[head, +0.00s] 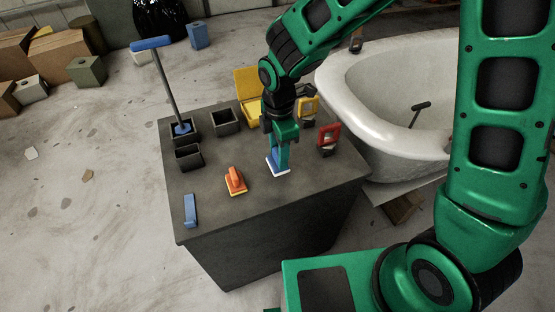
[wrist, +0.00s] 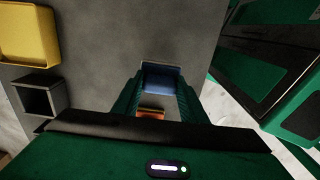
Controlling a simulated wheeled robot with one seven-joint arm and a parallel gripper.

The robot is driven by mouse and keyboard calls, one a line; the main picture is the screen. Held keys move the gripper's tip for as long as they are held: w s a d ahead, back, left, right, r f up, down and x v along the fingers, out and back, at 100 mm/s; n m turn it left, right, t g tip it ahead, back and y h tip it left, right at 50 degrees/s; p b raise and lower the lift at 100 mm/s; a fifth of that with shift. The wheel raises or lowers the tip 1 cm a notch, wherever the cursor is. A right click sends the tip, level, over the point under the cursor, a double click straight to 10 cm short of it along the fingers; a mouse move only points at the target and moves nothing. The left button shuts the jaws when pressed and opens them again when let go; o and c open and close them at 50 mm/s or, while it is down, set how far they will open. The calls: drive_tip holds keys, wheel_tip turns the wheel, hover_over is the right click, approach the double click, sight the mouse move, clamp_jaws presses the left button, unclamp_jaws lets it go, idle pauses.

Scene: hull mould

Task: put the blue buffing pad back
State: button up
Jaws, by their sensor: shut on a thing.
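My gripper (head: 280,152) points down over the right part of the dark workbench (head: 225,215). It is shut on the blue buffing pad (head: 277,169), which has a blue top and a white underside. The pad is upright, at or just above the bench top; I cannot tell whether it touches. In the wrist view the blue pad (wrist: 161,79) shows between the two green fingers. An orange buffing pad (head: 235,181) with a yellowish base stands on the bench to the left of my gripper.
Two open dark boxes (head: 225,122) (head: 188,156) stand at the back left. A blue-handled tool (head: 168,85) stands upright in another. A yellow tray (head: 247,88), yellow and red clamp-like pieces (head: 328,138) and a blue bar (head: 190,211) are also on the bench. A white tub-shaped mould (head: 385,150) stands right.

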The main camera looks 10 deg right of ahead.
drive_tip(key=shift+f, duration=1.8)
drive_tip(key=o, duration=0.9)
drive_tip(key=shift+f, duration=0.1)
wheel_tip(320, 180, up, 12)
drive_tip(key=shift+r, duration=0.15)
